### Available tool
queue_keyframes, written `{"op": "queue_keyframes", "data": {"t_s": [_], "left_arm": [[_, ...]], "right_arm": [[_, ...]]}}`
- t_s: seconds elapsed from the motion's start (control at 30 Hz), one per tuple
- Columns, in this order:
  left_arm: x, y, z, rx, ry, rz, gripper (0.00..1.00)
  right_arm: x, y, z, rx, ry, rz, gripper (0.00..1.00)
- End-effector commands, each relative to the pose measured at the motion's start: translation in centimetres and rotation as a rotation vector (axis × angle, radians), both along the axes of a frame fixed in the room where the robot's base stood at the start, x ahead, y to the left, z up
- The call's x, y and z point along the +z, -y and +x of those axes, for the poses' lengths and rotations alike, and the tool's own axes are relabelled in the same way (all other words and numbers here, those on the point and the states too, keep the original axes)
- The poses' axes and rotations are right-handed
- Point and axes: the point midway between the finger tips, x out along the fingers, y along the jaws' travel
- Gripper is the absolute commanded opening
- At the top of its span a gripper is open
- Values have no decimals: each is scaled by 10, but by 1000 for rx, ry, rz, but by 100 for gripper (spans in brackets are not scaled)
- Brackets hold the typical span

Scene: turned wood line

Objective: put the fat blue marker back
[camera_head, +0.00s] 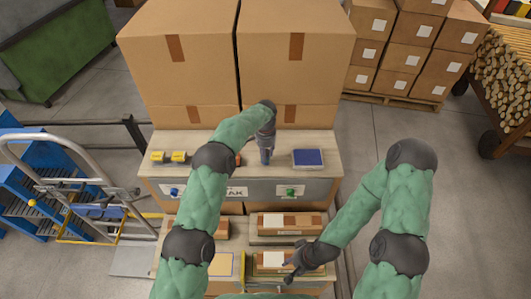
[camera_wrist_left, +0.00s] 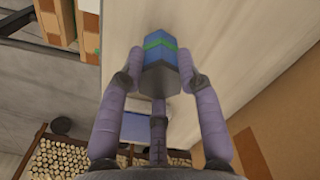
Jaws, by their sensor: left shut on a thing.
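My left gripper (camera_head: 265,158) is over the upper wooden shelf, left of a blue-topped pad (camera_head: 308,158). In the left wrist view my left gripper (camera_wrist_left: 160,75) is shut on a fat blue marker (camera_wrist_left: 158,50) with a green band and a grey end, one finger on each side. In the head view the marker is hidden by the hand. My right gripper (camera_head: 289,273) is low, over the boxes at the front. It looks empty, but its finger opening is unclear.
Two yellow blocks (camera_head: 168,157) stand on the shelf's left part. A small orange thing (camera_head: 238,160) shows beside my left arm. Large cartons (camera_head: 240,60) stand behind the shelf. A blue knob (camera_head: 174,192) and a green knob (camera_head: 291,192) are on its front.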

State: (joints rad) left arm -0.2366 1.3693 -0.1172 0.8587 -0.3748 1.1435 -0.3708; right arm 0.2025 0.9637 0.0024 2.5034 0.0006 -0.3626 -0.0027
Motion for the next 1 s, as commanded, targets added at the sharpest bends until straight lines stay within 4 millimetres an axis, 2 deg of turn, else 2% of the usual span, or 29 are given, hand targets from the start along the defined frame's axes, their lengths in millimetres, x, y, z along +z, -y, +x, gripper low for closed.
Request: {"op": "queue_keyframes", "data": {"t_s": [0.03, 0.1, 0.57, 0.67, 1.0], "left_arm": [[-2, 0, 0, 0, 0, 0, 37], [-1, 0, 0, 0, -1, 1, 57], [4, 0, 0, 0, -1, 1, 58], [17, 0, 1, 0, 4, -1, 58], [84, 0, 1, -1, 2, -1, 58]], "right_arm": [[-2, 0, 0, 0, 0, 0, 40], [-1, 0, 0, 0, 0, 0, 40], [4, 0, 0, 0, 0, 0, 40], [0, 0, 0, 0, 0, 0, 40], [-7, 0, 0, 0, 0, 0, 40]]}}
